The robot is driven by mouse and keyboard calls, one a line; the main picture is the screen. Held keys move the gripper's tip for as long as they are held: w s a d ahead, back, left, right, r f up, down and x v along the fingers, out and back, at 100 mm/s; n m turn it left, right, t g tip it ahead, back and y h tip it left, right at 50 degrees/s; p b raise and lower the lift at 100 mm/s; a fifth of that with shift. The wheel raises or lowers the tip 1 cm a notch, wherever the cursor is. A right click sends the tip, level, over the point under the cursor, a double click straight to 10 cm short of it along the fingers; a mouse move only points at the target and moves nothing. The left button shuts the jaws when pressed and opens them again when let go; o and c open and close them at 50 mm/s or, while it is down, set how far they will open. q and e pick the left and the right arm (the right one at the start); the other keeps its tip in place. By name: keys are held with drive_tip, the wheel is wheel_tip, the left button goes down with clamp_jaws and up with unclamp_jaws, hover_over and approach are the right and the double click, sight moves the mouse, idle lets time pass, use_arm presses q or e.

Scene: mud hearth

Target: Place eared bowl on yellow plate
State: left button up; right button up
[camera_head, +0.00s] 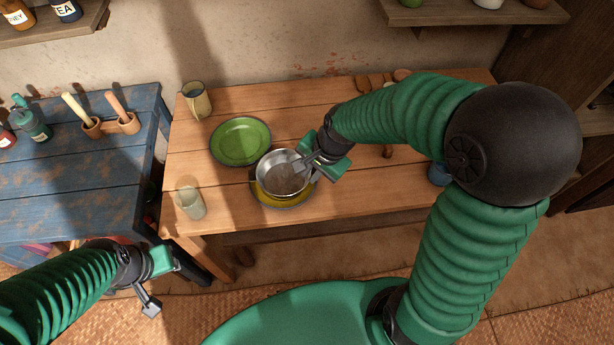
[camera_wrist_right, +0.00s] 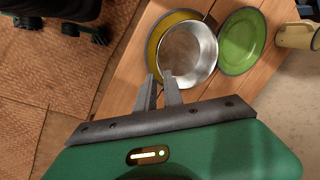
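The eared bowl (camera_head: 283,176) is a shiny metal bowl. It is over the yellow plate (camera_head: 287,203), hiding most of it; I cannot tell whether it touches the plate. In the right wrist view the bowl (camera_wrist_right: 188,52) covers the right part of the yellow plate (camera_wrist_right: 156,46). My right gripper (camera_head: 304,164) is at the bowl's right side. Its fingers (camera_wrist_right: 160,78) are close together astride the bowl's near wall, shut on it. My left gripper (camera_head: 160,284) is open and empty, low in front of the blue table.
A green plate (camera_head: 240,141) lies just behind the bowl on the wooden table (camera_head: 226,205). A mug (camera_head: 196,101) stands at the back left and a pale glass (camera_head: 190,202) at the front left. A blue table (camera_head: 72,180) with jars and mortars adjoins left.

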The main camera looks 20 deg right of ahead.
drive_tip(key=s+f+n+h, duration=0.1)
drive_tip(key=s+n, duration=0.7)
drive_tip(key=n, duration=0.4)
drive_tip(key=shift+s+d+h, duration=0.25)
drive_tip(key=shift+d+h, duration=0.05)
drive_tip(key=shift+d, duration=0.1)
drive_tip(key=shift+w+f, duration=0.15)
drive_tip(key=shift+f, duration=0.05)
